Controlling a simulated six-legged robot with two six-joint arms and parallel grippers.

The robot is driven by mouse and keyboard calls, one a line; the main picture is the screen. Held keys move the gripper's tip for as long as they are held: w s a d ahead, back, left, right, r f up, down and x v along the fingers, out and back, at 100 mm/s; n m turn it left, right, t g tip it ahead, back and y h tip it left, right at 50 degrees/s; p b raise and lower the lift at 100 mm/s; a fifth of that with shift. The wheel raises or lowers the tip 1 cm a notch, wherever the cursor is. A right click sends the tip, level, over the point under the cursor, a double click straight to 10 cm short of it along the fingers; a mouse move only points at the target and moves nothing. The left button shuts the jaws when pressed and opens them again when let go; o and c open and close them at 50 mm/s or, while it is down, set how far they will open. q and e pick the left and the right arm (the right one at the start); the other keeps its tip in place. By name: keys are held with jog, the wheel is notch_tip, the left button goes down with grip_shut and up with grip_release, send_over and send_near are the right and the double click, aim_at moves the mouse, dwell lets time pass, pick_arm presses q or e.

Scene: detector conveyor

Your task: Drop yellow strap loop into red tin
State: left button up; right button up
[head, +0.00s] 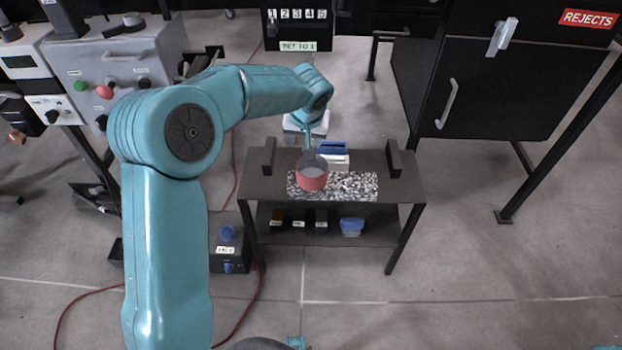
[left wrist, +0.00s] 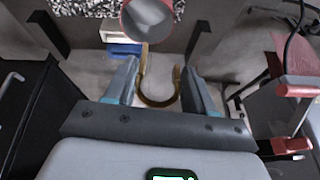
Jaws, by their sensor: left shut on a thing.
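The red tin (head: 312,180) stands open on a speckled mat on the small dark table in the head view. Its round mouth also shows at the top of the left wrist view, with the red rim (left wrist: 126,24) at its left. My left gripper (head: 309,146) is near the tin's far side in the head view. In the left wrist view its two fingers (left wrist: 160,70) are shut on the ochre-yellow strap loop (left wrist: 160,102), which curves in a U between them. The loop is apart from the tin in that picture. My right gripper does not show.
The table (head: 405,190) has dark upright posts (head: 394,158) at both sides. A blue and white item (head: 333,152) is behind the tin. Blue items (head: 352,226) and small labelled blocks sit on the lower shelf. A black rejects cabinet (head: 490,90) stands at right, a control console (head: 120,65) at left.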

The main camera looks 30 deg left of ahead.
pick_arm(q)
notch_tip(320, 180, down, 5)
jog(key=b, duration=0.2)
jog(key=shift+b, duration=0.3)
jog(key=o, duration=1.1)
jog(key=p+v, duration=0.2)
jog(key=v, duration=1.4)
jog(key=shift+r+p, duration=0.15)
jog(key=shift+p, duration=0.2)
